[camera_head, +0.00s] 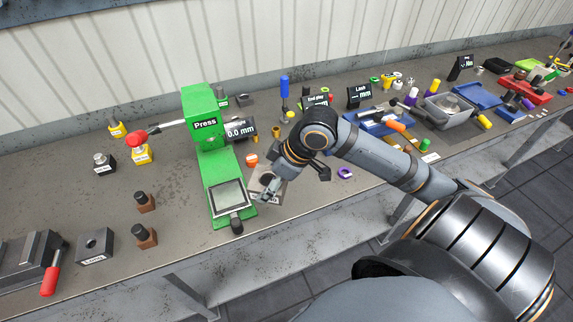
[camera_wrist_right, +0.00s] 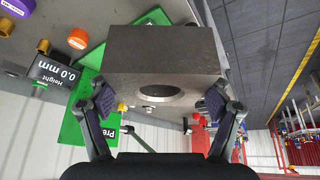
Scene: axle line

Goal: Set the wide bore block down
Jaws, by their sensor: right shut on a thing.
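The wide bore block is a dark grey block (camera_wrist_right: 165,50) with a round bore in the face towards the wrist camera. My right gripper (camera_wrist_right: 160,108) is shut on it, one finger on each side. In the head view the right gripper (camera_head: 278,190) is just right of the green press, and the block (camera_head: 262,181) shows only partly beside the fingers. I cannot tell whether the block touches the bench. My left gripper is not in view.
The green press (camera_head: 216,165) stands close on the left, with a display reading 0.0 mm (camera_head: 241,131). Another grey bored block (camera_head: 95,245) and a red-handled vise (camera_head: 35,255) are farther left. A purple ring (camera_head: 345,173) lies right of the gripper, near the bench's front edge.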

